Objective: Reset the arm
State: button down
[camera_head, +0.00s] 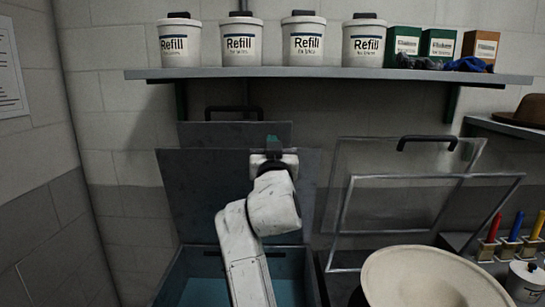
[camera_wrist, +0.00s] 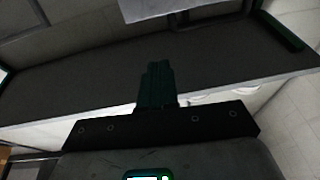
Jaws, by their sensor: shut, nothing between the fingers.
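My gripper (camera_head: 273,146) is raised in the middle of the head view, at the end of my white arm, in front of the open grey lid (camera_head: 190,190) of a bin. In the wrist view my gripper (camera_wrist: 158,66) has its dark green fingers together with nothing between them. The fingers appear in front of a dark flat panel (camera_wrist: 60,95); I cannot tell how far away it is. The gripper looks clear of the shelf above it in the head view.
A shelf (camera_head: 330,73) above holds several Refill tubs (camera_head: 242,42) and small boxes (camera_head: 405,42). Below is an open bin with blue inside (camera_head: 205,290). At right are a clear-lidded frame (camera_head: 420,178), a cream hat (camera_head: 430,280), a brown hat (camera_head: 527,110) and coloured tools (camera_head: 515,226).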

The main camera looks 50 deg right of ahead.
jog(key=shift+v, duration=1.35)
jog(key=shift+w+a+r, duration=0.1)
jog(key=shift+r, duration=0.05)
jog(key=s+a+f+n+g+y, duration=0.2)
jog(key=a+f+y, duration=0.1)
jog(key=f, duration=0.8)
jog(key=s+a+f+n+g+y, duration=0.1)
jog(key=s+a+f+n+y, duration=0.15)
jog(key=f, duration=0.85)
jog(key=s+a+f+n+g+y, duration=0.1)
jog(key=s+a+f+g+y, duration=0.2)
jog(key=f, duration=0.8)
jog(key=s+a+f+n+g+y, duration=0.1)
jog(key=s+a+f+g+y, duration=0.1)
jog(key=s+a+f, duration=0.2)
jog(key=s+a+f+n+g+y, duration=0.2)
jog(key=s+f, duration=0.5)
jog(key=s, duration=0.4)
jog(key=s+a+f+n+g+y, duration=0.1)
jog(key=s+a+f+g+y, duration=0.2)
jog(key=s+a+f, duration=0.3)
jog(key=shift+s+a+f, duration=0.35)
jog(key=shift+s+a, duration=0.1)
jog(key=shift+s, duration=0.4)
